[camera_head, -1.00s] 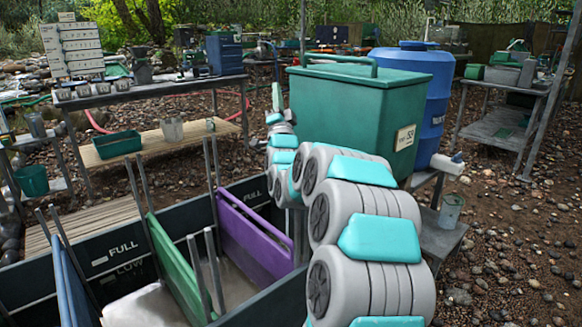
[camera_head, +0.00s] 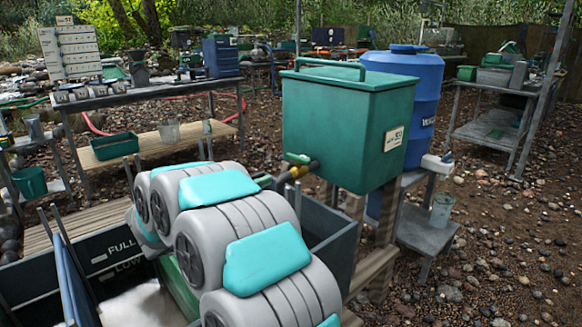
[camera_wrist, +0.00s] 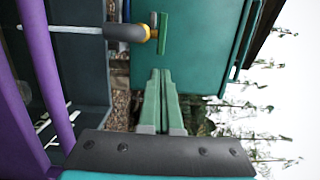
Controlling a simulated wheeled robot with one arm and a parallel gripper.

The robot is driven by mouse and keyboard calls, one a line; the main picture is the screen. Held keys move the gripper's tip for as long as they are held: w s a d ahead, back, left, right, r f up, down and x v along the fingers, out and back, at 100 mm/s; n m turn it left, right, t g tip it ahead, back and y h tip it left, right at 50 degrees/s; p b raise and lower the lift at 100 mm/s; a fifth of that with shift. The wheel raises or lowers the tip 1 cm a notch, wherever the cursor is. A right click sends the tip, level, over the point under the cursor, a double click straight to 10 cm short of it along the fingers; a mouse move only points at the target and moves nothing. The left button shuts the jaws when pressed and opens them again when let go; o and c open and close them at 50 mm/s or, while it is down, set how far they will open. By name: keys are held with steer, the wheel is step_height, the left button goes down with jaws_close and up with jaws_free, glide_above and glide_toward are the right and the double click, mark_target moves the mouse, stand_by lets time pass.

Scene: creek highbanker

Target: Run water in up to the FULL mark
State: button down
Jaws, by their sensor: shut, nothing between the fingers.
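A green tank (camera_head: 345,125) has a brass-collared spout (camera_head: 290,175) and a green tap handle (camera_head: 297,158). In the wrist view, the spout (camera_wrist: 125,32) and handle (camera_wrist: 163,33) lie beyond my gripper (camera_wrist: 160,75), which is shut, empty and apart from the handle. A thin pale streak (camera_wrist: 75,28) runs from the spout toward the trough, like a stream of water. The dark trough (camera_head: 120,245) bears FULL (camera_head: 122,245) and LOW (camera_head: 128,264) marks. A pale surface (camera_head: 130,306) shows below LOW; I cannot tell whether it is water. My arm hides much of the trough and the gripper in the head view.
A blue barrel (camera_head: 425,105) and a low grey stand (camera_head: 425,228) are beside the tank. Pebbly ground (camera_head: 500,250) at right is open.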

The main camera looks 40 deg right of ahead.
mark_target(303, 163)
steer(key=p+x, duration=0.2)
steer(key=x, duration=1.2)
steer(key=shift+f+b, duration=0.1)
steer(key=shift+b, duration=0.2)
